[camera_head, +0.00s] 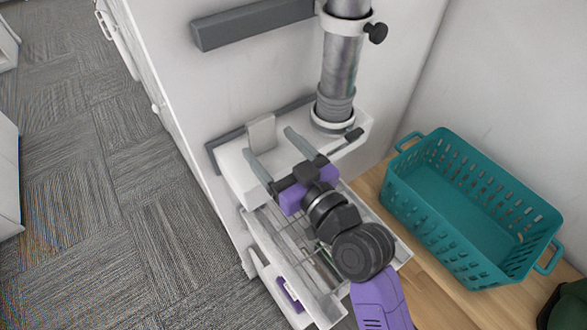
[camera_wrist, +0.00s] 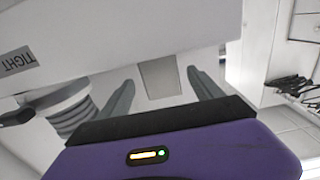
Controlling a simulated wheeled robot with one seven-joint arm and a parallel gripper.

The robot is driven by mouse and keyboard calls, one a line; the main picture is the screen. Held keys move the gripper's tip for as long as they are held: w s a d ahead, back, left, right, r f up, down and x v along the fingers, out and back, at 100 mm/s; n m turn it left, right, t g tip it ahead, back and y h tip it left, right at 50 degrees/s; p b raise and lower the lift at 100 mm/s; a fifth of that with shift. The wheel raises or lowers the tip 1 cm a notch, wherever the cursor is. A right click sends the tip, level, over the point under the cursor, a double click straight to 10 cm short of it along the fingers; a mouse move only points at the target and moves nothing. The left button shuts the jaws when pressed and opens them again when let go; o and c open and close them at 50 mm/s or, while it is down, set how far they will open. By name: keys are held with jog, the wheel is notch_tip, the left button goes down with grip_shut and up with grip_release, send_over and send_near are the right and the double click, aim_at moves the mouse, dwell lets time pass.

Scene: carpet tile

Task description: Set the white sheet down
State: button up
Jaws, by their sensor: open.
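A small flat off-white piece, which I take for the white sheet (camera_head: 262,130), stands upright on a white ledge (camera_head: 236,172) against the white cabinet. In the wrist view the sheet (camera_wrist: 161,80) shows as a pale rectangle between and beyond my fingers. My gripper (camera_head: 268,141) is open, with one grey finger on each side of the sheet. In the wrist view my gripper (camera_wrist: 161,78) shows gaps between both fingers and the sheet. The sheet's lower edge is hard to make out.
A silver duct (camera_head: 339,75) with black knobs rises to the right of the ledge. A wire tray (camera_head: 262,218) lies below my arm. A teal basket (camera_head: 430,190) stands on a wooden surface (camera_head: 372,184) at right. Carpeted floor (camera_head: 90,220) at left is clear.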

jog(key=b+v, duration=0.1)
jog(key=v, duration=0.7)
jog(key=shift+b, duration=0.3)
jog(key=s+d+f+m+h, duration=0.5)
jog(key=s+d+f+h, duration=0.2)
jog(key=s+d+f, duration=0.45)
jog(key=s+d+r+m+h, duration=0.1)
jog(key=s+d, duration=0.2)
jog(key=s, duration=0.6)
jog(key=s+d+r+h, duration=0.2)
jog(key=s+d, duration=0.1)
jog(key=s, duration=0.6)
jog(key=shift+s+d+m, duration=0.35)
jog(key=shift+d+m, duration=0.05)
